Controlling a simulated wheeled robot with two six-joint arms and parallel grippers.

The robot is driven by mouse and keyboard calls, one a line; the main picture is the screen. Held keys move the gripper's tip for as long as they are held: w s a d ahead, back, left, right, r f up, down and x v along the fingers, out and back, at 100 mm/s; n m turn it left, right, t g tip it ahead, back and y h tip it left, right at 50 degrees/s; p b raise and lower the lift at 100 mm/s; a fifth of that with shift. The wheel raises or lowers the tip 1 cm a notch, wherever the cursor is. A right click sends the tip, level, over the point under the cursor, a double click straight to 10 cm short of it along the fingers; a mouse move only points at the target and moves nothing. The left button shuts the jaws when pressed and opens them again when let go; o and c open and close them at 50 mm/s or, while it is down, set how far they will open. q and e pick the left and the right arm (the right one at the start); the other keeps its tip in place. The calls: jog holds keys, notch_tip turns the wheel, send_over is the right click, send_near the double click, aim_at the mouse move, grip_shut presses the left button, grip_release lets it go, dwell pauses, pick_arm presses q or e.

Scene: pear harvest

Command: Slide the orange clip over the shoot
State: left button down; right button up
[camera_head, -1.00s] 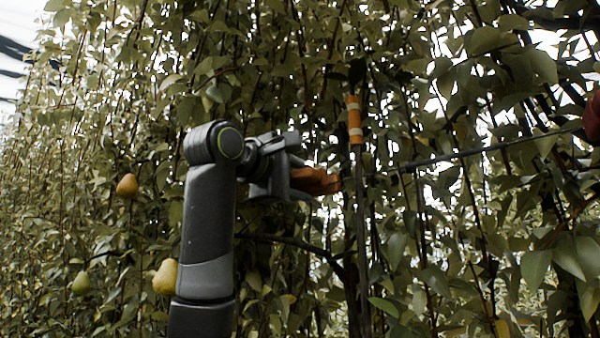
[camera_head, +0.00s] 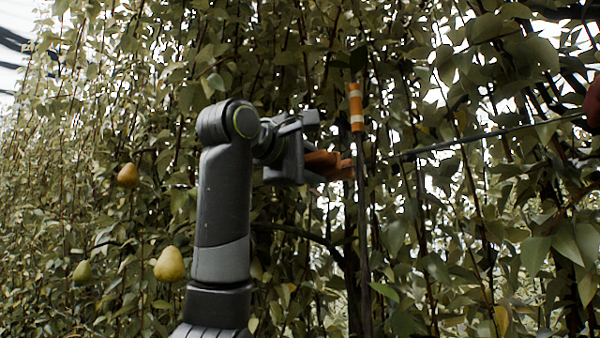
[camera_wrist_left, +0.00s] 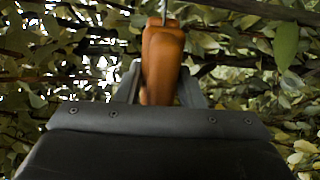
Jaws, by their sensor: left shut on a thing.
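My left gripper (camera_head: 312,163) is shut on the orange clip (camera_head: 338,172), which points to the right out of the jaws. In the left wrist view the orange clip (camera_wrist_left: 161,60) stands between the two grey fingers (camera_wrist_left: 160,88). A thin upright shoot (camera_head: 362,220) with an orange and white band (camera_head: 356,106) on it stands just right of the clip tip. The clip's tip is beside or at the shoot; I cannot tell whether they touch. In the left wrist view a thin stem shows just beyond the clip's end. My right gripper is not in view.
Dense leaves and thin branches surround the arm. Pears hang at the left, one (camera_head: 169,264) near my forearm, others (camera_head: 127,175) farther left. A dark wire (camera_head: 470,139) crosses to the right of the shoot. A red fruit (camera_head: 592,103) hangs at the right edge.

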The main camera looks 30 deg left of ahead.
pick_arm(q)
jog(key=shift+d, duration=0.95)
jog(key=c, duration=1.4)
grip_release()
jog(key=shift+a, duration=0.15)
jog(key=shift+o, duration=0.6)
jog(key=shift+a, duration=0.25)
jog(key=shift+s+f, duration=0.1)
jog(key=shift+s, duration=0.15)
jog(key=s+a+b, duration=0.1)
jog(key=s+b, duration=0.7)
jog(key=s, duration=0.9)
jog(key=shift+a, duration=0.15)
jog(key=shift+w, duration=0.1)
